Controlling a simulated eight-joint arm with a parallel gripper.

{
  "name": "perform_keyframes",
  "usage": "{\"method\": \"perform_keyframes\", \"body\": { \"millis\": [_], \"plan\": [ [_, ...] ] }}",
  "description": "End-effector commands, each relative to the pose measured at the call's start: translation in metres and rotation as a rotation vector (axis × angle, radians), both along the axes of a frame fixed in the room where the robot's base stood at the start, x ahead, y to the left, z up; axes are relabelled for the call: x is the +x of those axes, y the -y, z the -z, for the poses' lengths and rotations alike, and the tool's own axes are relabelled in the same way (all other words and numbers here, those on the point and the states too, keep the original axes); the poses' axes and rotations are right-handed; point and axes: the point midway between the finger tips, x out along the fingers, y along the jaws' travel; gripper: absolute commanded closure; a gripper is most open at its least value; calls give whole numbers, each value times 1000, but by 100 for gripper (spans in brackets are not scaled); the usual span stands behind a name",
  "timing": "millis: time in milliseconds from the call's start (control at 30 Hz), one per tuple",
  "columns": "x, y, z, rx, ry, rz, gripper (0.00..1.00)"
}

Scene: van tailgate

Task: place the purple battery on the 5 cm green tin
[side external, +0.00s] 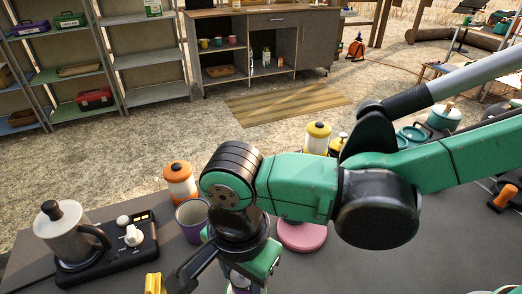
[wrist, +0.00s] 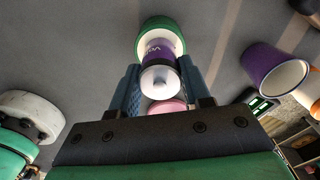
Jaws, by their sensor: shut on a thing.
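My gripper (wrist: 160,88) is shut on the purple battery (wrist: 158,52) in the wrist view, with a blue finger on each side. The battery's silver end faces the camera. The green tin (wrist: 168,22), a round thing with a green rim and pale inside, shows directly beyond the battery. The battery overlaps it in the picture; I cannot tell whether they touch. In the side view my gripper (side external: 240,280) is low at the bottom edge, and my wrist hides most of the tin and battery.
A purple mug (side external: 190,218) and an orange-lidded jar (side external: 179,182) stand close left of my wrist. A pink disc (side external: 302,236) lies behind it. A moka pot (side external: 62,232) sits on a black burner at the left. A yellow object (side external: 154,284) is at the front.

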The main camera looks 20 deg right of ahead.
Motion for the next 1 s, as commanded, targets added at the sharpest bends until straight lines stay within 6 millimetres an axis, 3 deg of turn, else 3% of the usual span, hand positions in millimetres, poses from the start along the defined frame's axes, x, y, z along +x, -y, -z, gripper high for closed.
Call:
{"method": "perform_keyframes", "body": {
  "millis": [33, 100, 133, 567, 1000],
  "plan": [
    [0, 0, 0, 0, 0, 0, 49],
    [0, 0, 0, 0, 0, 0, 29],
    [0, 0, 0, 0, 0, 0, 26],
    [0, 0, -9, 0, 0, 0, 26],
    [0, 0, -90, 0, 0, 0, 26]
  ]
}}
